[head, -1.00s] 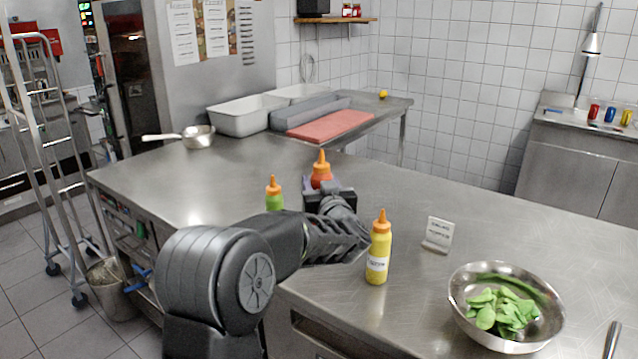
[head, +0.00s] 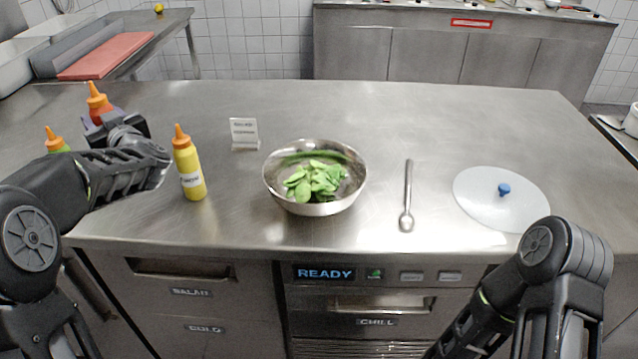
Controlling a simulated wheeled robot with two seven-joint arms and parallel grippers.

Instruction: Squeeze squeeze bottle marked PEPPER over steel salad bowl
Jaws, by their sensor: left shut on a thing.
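The steel salad bowl (head: 355,187) stands on the counter in the middle of the view, with green leaves (head: 316,181) in it. My left gripper (head: 100,124) is shut on a red squeeze bottle (head: 99,106) with an orange nozzle, upright at the left. The gripper hides its lower part and any label. A yellow squeeze bottle (head: 188,165) stands upright between that gripper and the bowl; its white label is too small to read surely. A green squeeze bottle (head: 57,144) is mostly hidden behind my left arm. My right gripper is out of view.
A small sign (head: 243,132) stands behind and left of the bowl. A spoon (head: 407,195) and a clear lid with a blue knob (head: 503,190) lie right of it. The counter (head: 420,125) behind the bowl is clear. A red board (head: 106,56) lies at the far left.

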